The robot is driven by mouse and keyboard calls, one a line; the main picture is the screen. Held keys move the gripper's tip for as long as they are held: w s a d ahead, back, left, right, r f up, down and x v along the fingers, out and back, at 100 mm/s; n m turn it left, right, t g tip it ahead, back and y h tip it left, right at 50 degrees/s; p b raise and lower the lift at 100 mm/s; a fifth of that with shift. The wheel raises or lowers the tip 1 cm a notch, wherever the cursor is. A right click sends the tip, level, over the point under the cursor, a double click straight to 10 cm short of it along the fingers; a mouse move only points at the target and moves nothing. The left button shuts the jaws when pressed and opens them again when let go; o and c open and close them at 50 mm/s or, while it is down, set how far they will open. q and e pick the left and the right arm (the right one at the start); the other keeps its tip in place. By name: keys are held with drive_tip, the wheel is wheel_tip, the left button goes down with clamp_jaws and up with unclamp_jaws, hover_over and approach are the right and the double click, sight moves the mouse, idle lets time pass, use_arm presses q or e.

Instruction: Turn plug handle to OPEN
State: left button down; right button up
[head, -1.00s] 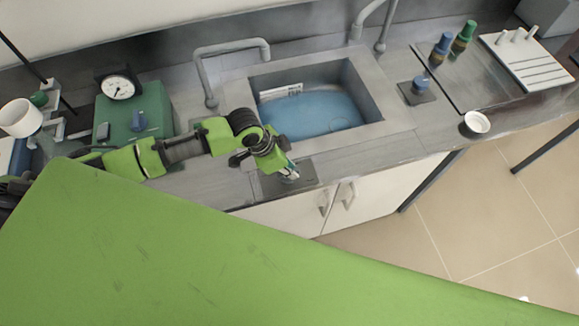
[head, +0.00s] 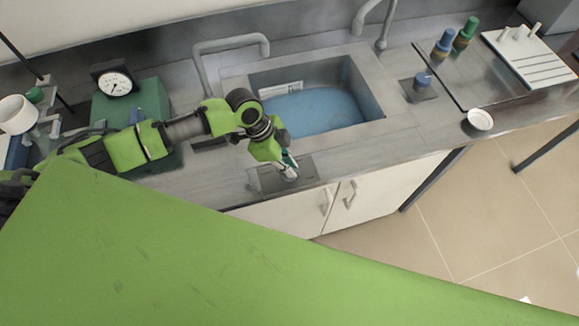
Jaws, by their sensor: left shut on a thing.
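My left gripper (head: 287,168) is over the small dark plate (head: 268,182) on the counter's front edge, below the sink. It is shut on the plug handle, which is mostly hidden by the fingers. A bit of teal shows at the fingers, but I cannot tell whether it is part of the handle. The marks on the plate are too small to read, so the handle's angle is unclear. My right gripper is not in view.
The sink (head: 368,92) with blue water lies behind the gripper.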

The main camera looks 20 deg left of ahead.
use_arm(q)
drive_tip(key=m+g+b, duration=0.1)
drive_tip(key=m+b, duration=0.1)
drive_tip(key=m, duration=0.1)
drive_tip(key=shift+m, duration=0.4)
drive_tip(key=m+g+b, duration=0.1)
drive_tip(key=m+b, duration=0.1)
drive_tip(key=m, duration=0.1)
drive_tip(key=shift+m+g+b, duration=0.3)
drive_tip(key=m+g+y+b, duration=0.1)
drive_tip(key=m, duration=0.2)
drive_tip(key=shift+s+b, duration=0.1)
drive_tip(key=shift+b, duration=0.3)
drive_tip(key=shift+r+m+g+y+b, duration=0.1)
drive_tip(key=shift+m+g+y+b, duration=0.35)
drive_tip(key=shift+m, duration=0.75)
drive_tip(key=c, duration=2.1)
unclamp_jaws()
drive_tip(key=shift+s+a, duration=0.1)
